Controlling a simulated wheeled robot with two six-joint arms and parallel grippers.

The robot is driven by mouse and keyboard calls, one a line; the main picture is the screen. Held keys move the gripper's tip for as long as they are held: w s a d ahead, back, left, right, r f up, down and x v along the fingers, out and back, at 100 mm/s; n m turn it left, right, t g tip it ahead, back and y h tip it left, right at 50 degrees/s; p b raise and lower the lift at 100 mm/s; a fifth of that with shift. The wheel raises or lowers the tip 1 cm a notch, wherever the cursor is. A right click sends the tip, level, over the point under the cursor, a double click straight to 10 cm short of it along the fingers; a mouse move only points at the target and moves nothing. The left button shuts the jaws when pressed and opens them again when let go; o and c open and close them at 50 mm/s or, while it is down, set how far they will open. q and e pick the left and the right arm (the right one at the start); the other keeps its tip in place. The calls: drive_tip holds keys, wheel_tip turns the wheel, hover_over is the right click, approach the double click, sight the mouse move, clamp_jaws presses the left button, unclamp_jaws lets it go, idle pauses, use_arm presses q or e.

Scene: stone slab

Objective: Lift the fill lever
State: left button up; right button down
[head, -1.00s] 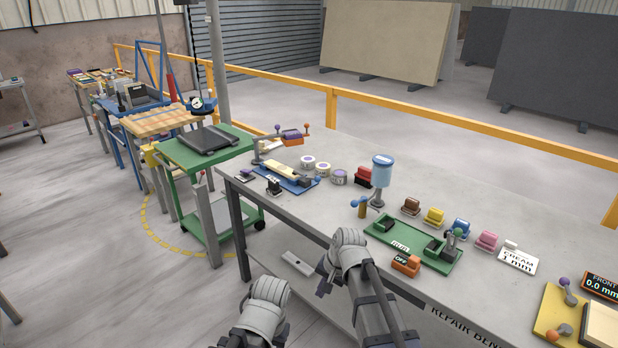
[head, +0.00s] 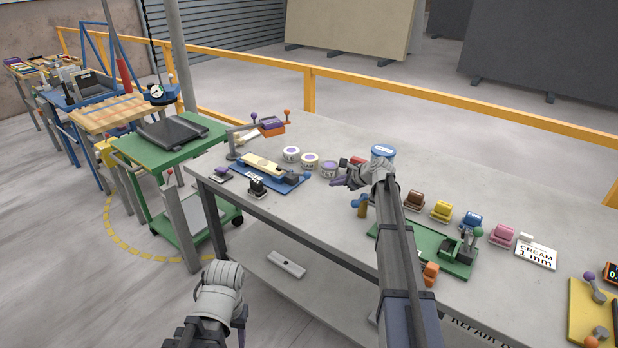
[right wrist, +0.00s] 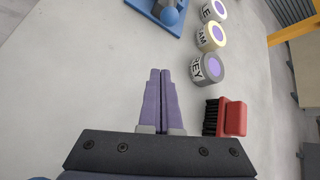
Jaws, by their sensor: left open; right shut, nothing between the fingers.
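No lever carries a readable fill label. A blue-knobbed lever (head: 357,202) stands by the blue-topped dispenser (head: 383,151), which is partly hidden behind my right arm. Another lever with a green knob (head: 478,233) is on the green fixture (head: 455,262). My right gripper (head: 342,182) hangs over the bench, left of the dispenser and above the blue-knobbed lever in the picture. In the right wrist view its fingers (right wrist: 160,75) are shut together and empty. My left gripper (head: 241,328) is open and low, in front of the bench, apart from everything on it.
The bench (head: 330,225) carries a blue fixture (head: 272,172), several round tubs, a red-handled brush (right wrist: 230,118), several coloured blocks and a white CREAM 1 mm card (head: 536,251). A green cart (head: 180,150) stands left. Bench surface beneath my right fingers is clear.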

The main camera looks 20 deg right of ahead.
sight(301, 174)
drive_tip(key=shift+w+d, duration=0.25)
drive_tip(key=shift+d, duration=0.05)
drive_tip(key=shift+r, duration=0.1)
drive_tip(key=b+x, duration=0.6)
drive_tip(key=x, duration=0.4)
drive_tip(key=r+p, duration=0.1)
drive_tip(key=a+r+p, duration=0.1)
drive_tip(key=shift+s+a+r, duration=0.15)
drive_tip(key=shift+a+r, duration=0.1)
drive_tip(key=shift+r, duration=0.05)
drive_tip(key=shift+a+r+p, duration=0.4)
drive_tip(key=shift+p, duration=0.25)
